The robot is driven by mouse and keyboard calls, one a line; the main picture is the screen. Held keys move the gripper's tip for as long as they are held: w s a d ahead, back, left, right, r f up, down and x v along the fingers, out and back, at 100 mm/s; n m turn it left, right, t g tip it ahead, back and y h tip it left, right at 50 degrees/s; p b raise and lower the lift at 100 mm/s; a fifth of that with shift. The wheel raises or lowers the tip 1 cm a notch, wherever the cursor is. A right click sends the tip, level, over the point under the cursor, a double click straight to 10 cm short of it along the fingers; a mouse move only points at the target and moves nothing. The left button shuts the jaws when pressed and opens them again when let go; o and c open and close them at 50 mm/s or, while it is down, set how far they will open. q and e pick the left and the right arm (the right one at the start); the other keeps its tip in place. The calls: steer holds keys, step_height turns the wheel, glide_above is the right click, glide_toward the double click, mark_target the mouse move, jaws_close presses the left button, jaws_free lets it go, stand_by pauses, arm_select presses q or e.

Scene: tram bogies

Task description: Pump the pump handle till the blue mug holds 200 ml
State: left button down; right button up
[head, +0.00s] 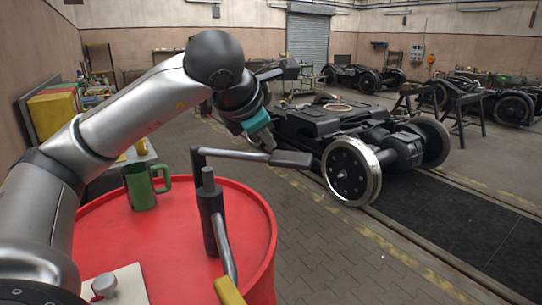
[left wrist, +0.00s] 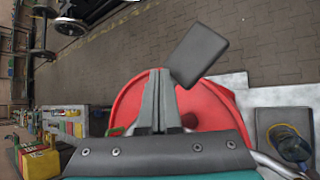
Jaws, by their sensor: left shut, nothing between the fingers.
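The pump (head: 212,220) stands on a red drum (head: 250,200), its grey bent handle (head: 238,154) reaching right to a flat black grip (head: 291,158). My left gripper (head: 268,141) is shut and empty, just above the handle near the grip. In the left wrist view its fingertips (left wrist: 159,74) lie beside the grip (left wrist: 198,55); I cannot tell whether they touch. A green mug (head: 146,187) stands upright on the drum, left of the pump. My right gripper is out of view.
A white plate with a knob (head: 122,284) lies at the drum's front left. A dark bogie with steel wheels (head: 352,170) stands on the floor beyond the drum. A cluttered bench with yellow boxes (head: 52,108) stands far left. Paved floor right of the drum is clear.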

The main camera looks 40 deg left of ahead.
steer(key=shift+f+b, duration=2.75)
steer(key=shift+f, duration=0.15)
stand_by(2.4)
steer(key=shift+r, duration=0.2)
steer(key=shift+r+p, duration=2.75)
steer(key=shift+p, duration=0.2)
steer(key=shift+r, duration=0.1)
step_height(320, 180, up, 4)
steer(key=p, duration=0.4)
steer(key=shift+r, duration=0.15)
